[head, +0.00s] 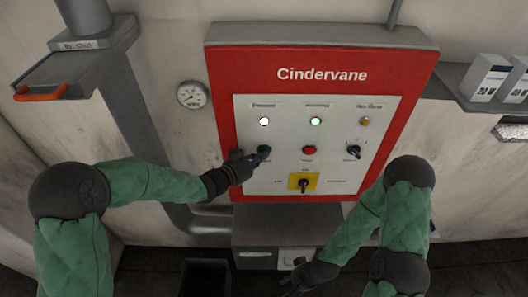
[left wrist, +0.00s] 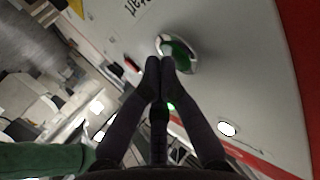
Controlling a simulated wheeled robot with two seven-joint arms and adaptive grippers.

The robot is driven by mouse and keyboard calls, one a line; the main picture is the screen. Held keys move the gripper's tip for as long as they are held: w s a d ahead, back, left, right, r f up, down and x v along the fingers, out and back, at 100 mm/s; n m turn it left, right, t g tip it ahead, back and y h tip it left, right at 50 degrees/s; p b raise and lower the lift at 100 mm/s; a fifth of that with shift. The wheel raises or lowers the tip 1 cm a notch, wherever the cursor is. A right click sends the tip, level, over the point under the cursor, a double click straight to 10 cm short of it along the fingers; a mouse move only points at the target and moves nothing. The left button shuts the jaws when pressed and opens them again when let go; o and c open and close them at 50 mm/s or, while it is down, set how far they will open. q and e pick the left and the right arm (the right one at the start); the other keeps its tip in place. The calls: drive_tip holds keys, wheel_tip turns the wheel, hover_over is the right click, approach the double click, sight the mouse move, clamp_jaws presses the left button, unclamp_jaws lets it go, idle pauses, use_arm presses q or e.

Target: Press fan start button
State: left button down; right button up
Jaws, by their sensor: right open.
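The green button (head: 264,149) sits at the left of the middle row on the grey face of the red Cindervane panel (head: 222,100). In the left wrist view, the green button (left wrist: 180,52) has a pale metal ring, with a partly visible label near it. My left gripper (head: 262,155) is at the button, its fingertips (left wrist: 160,65) together and empty. They overlap the button's edge in view; I cannot tell whether they touch or press it. My right gripper (head: 292,280) is open and empty, low in front of the panel.
Above the buttons are a bright white lamp (head: 264,121), a glowing green lamp (head: 316,121) and an amber lamp (head: 365,121). Beside the green button are a red button (head: 309,150) and a black knob (head: 354,152). A yellow-plated switch (head: 303,182) is below.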

use_arm(q)
drive_tip(key=shift+s, duration=0.15)
drive_tip(key=shift+s+b, duration=0.3)
drive_tip(key=shift+s, duration=0.4)
drive_tip(key=s+b, duration=0.1)
drive_tip(key=s, duration=0.4)
idle(0.5)
idle(0.6)
